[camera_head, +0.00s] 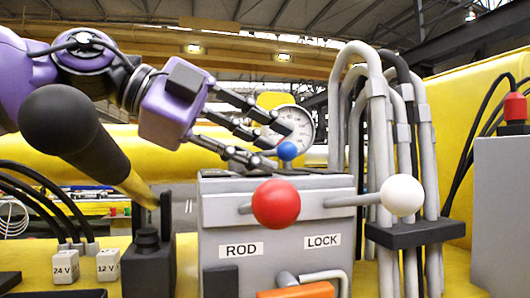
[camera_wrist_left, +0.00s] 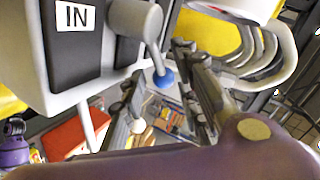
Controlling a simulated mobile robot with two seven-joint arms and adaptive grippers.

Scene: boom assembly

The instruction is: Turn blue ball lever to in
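The blue ball (camera_head: 287,150) sits above the top of the grey control box (camera_head: 222,213) in the head view. In the left wrist view the blue ball (camera_wrist_left: 163,80) is at the end of a grey lever (camera_wrist_left: 154,55) coming from a round hub, beside a panel with an IN label (camera_wrist_left: 75,16). My left gripper (camera_head: 281,147) is open, its two fingers spread one above the other close to the ball. In the left wrist view the ball appears between the fingers (camera_wrist_left: 160,66); contact cannot be told. My right gripper is not in view.
A red ball lever (camera_head: 276,204) and a white ball lever (camera_head: 402,195) stick out from the box front, above ROD and LOCK labels. A round gauge (camera_head: 296,124) stands behind the gripper. Grey bent pipes (camera_head: 376,120) rise to the right. A black block (camera_head: 148,266) stands left.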

